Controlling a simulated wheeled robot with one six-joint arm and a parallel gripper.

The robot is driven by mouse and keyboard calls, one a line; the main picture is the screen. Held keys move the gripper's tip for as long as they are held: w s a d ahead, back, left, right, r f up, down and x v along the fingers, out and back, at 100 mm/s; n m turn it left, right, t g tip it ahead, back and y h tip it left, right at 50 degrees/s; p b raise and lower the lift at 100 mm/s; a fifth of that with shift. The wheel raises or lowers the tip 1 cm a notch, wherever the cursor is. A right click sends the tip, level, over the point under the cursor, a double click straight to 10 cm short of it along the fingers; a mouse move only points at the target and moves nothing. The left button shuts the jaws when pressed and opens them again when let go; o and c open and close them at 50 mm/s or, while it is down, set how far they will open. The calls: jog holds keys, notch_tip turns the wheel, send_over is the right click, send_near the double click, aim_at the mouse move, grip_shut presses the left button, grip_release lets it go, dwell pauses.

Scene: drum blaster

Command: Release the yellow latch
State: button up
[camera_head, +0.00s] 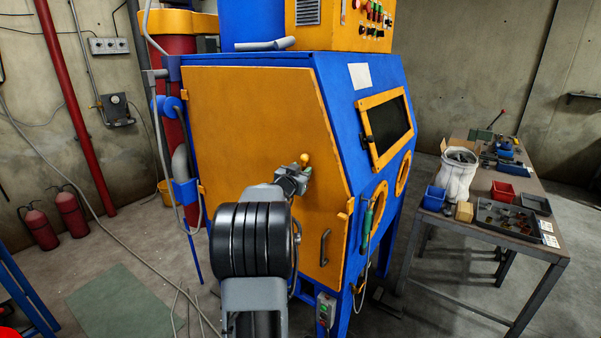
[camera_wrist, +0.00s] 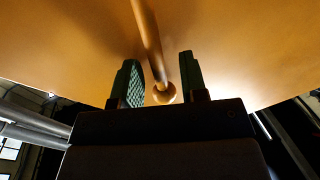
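The yellow latch (camera_head: 305,158) shows as a small yellow knob just above my gripper, in front of the orange door (camera_head: 250,110) of the blue blasting cabinet. In the wrist view, a yellow rod with a round end (camera_wrist: 163,94) lies in line with the gap between the two fingers. My gripper (camera_head: 303,177) is close to the door face. In the wrist view, my gripper (camera_wrist: 160,83) is open, with one finger on each side of the round end and a gap visible to both. Contact is not visible. The latch's mount is partly hidden by my gripper.
A grey door handle (camera_head: 324,247) sits lower on the door. A green-handled tool (camera_head: 367,224) hangs at the cabinet's right corner. A work table (camera_head: 490,232) with bins and a white bucket stands to the right. Grey hoses run along the left and on the floor.

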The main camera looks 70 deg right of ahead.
jog(key=a+b, duration=0.3)
jog(key=a, duration=1)
jog(key=shift+w+a+f, duration=0.25)
jog(key=shift+w+a, duration=0.05)
jog(key=shift+a, duration=0.1)
jog(key=w+a+f+n+t+y, duration=0.85)
jog(key=w+a+f+y, duration=0.3)
jog(key=a, duration=0.25)
jog(key=s+a+n+g+y, duration=0.1)
jog(key=a+n, duration=0.3)
jog(key=a, duration=0.6)
jog(key=s+a+f+n+g+y, duration=0.1)
jog(key=s+a+n+y, duration=0.1)
jog(key=a, duration=0.8)
jog(key=s+a+n+g+y, duration=0.1)
jog(key=a+n+y, duration=0.3)
jog(key=a, duration=0.6)
jog(key=shift+s+a+f+n, duration=0.2)
jog(key=shift+s+f+n, duration=0.2)
jog(key=shift+s+n, duration=0.45)
